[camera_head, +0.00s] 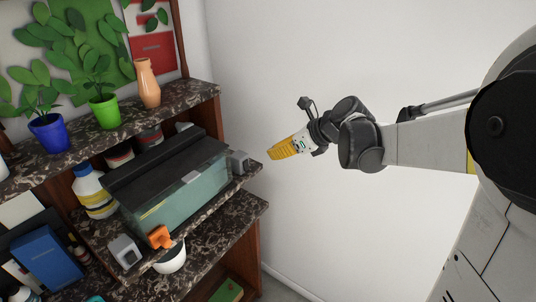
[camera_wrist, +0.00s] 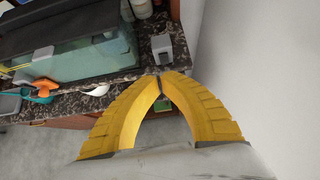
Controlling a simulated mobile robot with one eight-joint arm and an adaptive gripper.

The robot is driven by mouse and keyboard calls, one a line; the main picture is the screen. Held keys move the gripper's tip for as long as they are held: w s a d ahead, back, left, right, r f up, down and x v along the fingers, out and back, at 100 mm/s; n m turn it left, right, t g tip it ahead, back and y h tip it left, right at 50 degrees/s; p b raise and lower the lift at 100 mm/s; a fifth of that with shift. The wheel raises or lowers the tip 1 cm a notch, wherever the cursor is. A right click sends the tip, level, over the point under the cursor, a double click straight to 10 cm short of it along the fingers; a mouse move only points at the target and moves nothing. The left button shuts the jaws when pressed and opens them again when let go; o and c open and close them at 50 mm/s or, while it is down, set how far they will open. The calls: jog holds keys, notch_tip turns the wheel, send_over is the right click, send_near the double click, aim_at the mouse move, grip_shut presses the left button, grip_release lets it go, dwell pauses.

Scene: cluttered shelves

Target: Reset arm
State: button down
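My gripper (camera_head: 277,153) has yellow fingers and is held out in front of the white wall, just right of the shelves. In the wrist view its two fingers (camera_wrist: 162,82) curve inward and their tips meet, with nothing seen between them. My arm reaches in from the right side of the head view. The gripper looks apart from the shelf, though in the wrist view its tips overlap the marble shelf edge.
A glass tank (camera_head: 185,192) with a black lid fills the middle shelf (camera_head: 215,200). A grey block (camera_head: 238,161) stands at its right end, closest to my gripper. Potted plants and an orange vase (camera_head: 148,84) stand on the top shelf. Free room lies right of the shelves.

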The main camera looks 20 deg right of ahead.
jog(key=shift+s+d+r, duration=0.1)
jog(key=shift+r, duration=0.1)
dwell(0.4)
jog(key=s+a+f+n+h+b, duration=0.1)
jog(key=s+f+n+h+b, duration=0.1)
jog(key=s+n, duration=0.6)
jog(key=s+a+f+n+h+b, duration=0.1)
jog(key=s+f+n+h+b, duration=0.1)
jog(key=s+n, duration=0.6)
jog(key=s+a+f+n+g+h+b, duration=0.1)
jog(key=s+f+n, duration=0.4)
jog(key=n, duration=0.7)
jog(key=shift+s+a+f+n+h+b, duration=0.35)
jog(key=shift+s+a+b, duration=0.25)
jog(key=shift+s+b, duration=0.7)
jog(key=shift+s, duration=0.1)
